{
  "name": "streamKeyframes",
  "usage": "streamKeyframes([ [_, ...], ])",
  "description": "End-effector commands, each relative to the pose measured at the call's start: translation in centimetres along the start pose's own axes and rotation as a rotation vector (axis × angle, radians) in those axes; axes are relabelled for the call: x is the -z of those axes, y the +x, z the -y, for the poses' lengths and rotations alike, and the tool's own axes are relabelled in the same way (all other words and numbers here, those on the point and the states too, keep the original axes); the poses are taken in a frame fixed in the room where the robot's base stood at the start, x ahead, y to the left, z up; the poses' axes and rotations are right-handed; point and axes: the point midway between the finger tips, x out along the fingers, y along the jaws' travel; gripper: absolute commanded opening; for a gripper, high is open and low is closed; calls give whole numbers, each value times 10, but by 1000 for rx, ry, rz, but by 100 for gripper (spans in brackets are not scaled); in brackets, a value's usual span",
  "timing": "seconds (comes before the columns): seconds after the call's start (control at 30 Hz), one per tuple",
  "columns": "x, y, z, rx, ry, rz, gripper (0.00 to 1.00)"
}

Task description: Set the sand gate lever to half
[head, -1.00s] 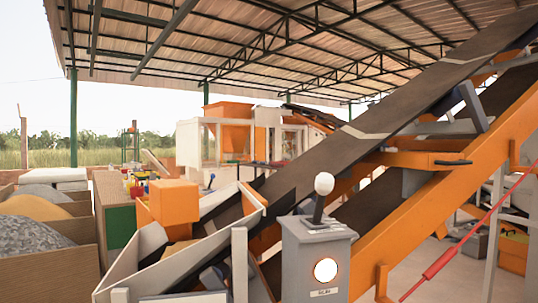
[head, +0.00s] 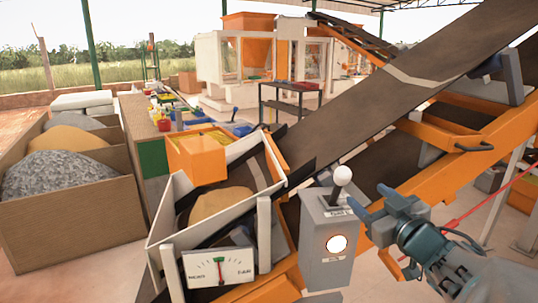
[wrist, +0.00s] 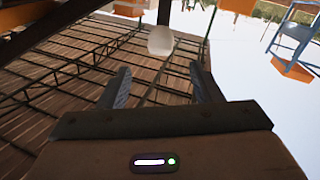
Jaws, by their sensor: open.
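A lever with a white ball knob (head: 342,175) stands on a grey control box (head: 326,238) with a lit round button. The lever leans slightly right of upright; its marking is too small to read, and I cannot tell whether it is the sand gate lever. My gripper (head: 368,203) is open and empty, just right of the lever and pointing toward it. In the wrist view the white knob (wrist: 161,40) shows beyond the gap between my open fingers (wrist: 160,85), not touching them. A blue-knobbed lever (head: 234,112) stands farther back behind the hopper.
A white hopper (head: 168,205) with sand and a dial gauge (head: 219,268), needle about upright, sits left of the box. An inclined conveyor (head: 400,85) and its orange frame (head: 470,150) rise behind my gripper. Wooden bins (head: 75,215) stand at left.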

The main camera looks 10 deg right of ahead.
Motion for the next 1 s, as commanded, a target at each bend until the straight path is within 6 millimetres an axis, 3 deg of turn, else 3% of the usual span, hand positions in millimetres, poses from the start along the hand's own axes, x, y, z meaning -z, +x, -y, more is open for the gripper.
streamKeyframes([
  [0.17,1,16,1,8,0,-3,59],
  [0.7,2,116,1,6,0,-3,59],
  [1.0,2,136,1,4,0,-4,59],
])
